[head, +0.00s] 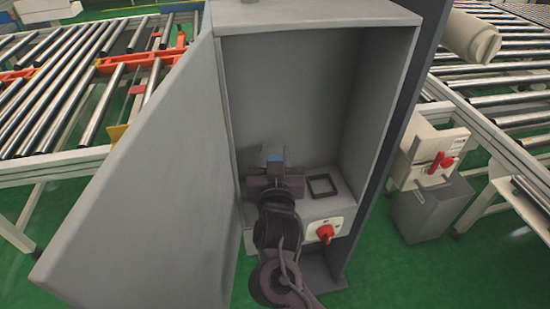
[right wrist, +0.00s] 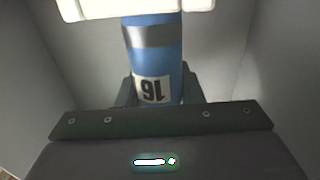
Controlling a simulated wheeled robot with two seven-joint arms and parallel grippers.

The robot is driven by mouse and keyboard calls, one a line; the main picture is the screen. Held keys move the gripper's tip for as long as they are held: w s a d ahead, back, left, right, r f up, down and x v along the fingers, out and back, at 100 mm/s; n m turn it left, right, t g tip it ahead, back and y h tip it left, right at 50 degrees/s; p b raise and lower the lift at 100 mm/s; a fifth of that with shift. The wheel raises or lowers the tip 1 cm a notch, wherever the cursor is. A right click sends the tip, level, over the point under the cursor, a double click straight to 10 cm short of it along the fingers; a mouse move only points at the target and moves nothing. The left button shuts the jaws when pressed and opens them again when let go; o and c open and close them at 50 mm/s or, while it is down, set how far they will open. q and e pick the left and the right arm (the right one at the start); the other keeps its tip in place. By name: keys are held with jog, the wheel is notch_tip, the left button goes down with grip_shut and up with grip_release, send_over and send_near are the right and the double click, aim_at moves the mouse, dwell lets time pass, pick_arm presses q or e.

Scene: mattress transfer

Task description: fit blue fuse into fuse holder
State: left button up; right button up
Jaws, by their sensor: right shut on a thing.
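The blue fuse (head: 274,159) is inside the open grey cabinet, held by my right gripper (head: 274,172). In the right wrist view the fuse (right wrist: 153,62) is a blue cylinder with a silver band and a white label reading 16, gripped between the two dark fingers. A black rectangular frame (head: 322,186), which looks like the fuse holder, sits on the ledge in the cabinet, to the right of my gripper and apart from it. The fuse's far end is hidden in the head view. My left gripper is out of view.
The cabinet door (head: 140,170) stands open on the left, and side walls close in the space around my arm. A red rotary switch (head: 325,232) is on the front below the ledge. A pale object (right wrist: 135,8) crosses the top of the right wrist view.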

jog(key=shift+f, duration=0.15)
jog(key=o, duration=1)
jog(key=shift+s+r, duration=0.25)
jog(key=shift+s, duration=0.05)
jog(key=shift+s+f+p, duration=0.1)
jog(key=shift+s+p, duration=2.3)
jog(key=shift+s, duration=3.35)
